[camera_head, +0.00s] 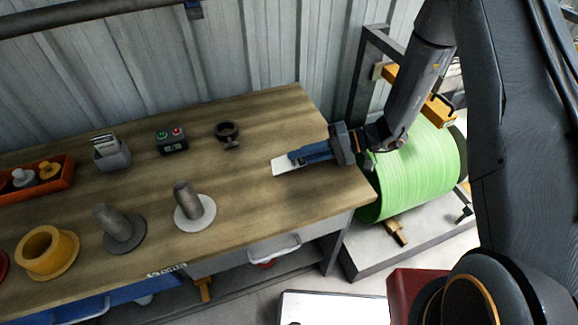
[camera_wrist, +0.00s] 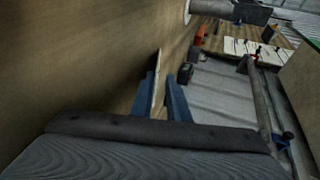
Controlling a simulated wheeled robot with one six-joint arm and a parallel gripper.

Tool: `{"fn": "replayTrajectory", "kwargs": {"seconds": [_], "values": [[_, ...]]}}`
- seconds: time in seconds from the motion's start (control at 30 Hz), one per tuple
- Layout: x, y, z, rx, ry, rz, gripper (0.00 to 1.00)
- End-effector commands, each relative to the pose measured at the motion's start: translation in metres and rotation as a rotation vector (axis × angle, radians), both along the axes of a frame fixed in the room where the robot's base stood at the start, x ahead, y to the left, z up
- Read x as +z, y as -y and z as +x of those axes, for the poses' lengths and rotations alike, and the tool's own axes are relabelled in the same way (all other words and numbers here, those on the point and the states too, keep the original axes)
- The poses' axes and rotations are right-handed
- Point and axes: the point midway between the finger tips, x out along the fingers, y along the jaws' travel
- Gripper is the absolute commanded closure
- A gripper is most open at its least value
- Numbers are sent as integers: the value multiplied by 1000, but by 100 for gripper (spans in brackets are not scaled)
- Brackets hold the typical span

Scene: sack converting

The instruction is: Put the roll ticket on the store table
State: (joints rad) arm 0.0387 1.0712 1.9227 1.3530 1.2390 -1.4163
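The roll ticket, a thin white card (camera_head: 287,165), is over the right part of the wooden bench top (camera_head: 255,205) in the head view. My gripper (camera_head: 292,157) reaches in from the right with its blue fingers at the card. In the wrist view the card (camera_wrist: 157,75) shows edge-on between the two fingers (camera_wrist: 161,80). It is close to the left finger, and a narrow gap shows to the right finger, so the gripper looks slightly open around it. I cannot tell whether the card touches the bench top.
A black ring-shaped tool (camera_head: 227,131), a button box (camera_head: 171,140), a grey card holder (camera_head: 112,153) and upright spindles (camera_head: 188,202) stand left on the bench. An orange tray (camera_head: 40,180) is further left. A large green roll (camera_head: 415,170) stands right of the bench. Bench around the card is clear.

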Motion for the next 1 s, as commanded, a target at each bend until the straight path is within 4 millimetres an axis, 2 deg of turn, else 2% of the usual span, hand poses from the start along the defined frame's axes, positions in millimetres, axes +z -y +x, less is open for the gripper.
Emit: {"fn": "replayTrajectory", "kwargs": {"seconds": [0.7,1.0], "values": [[26,68,9,-3,1,0,85],[28,73,9,0,1,0,85]]}}
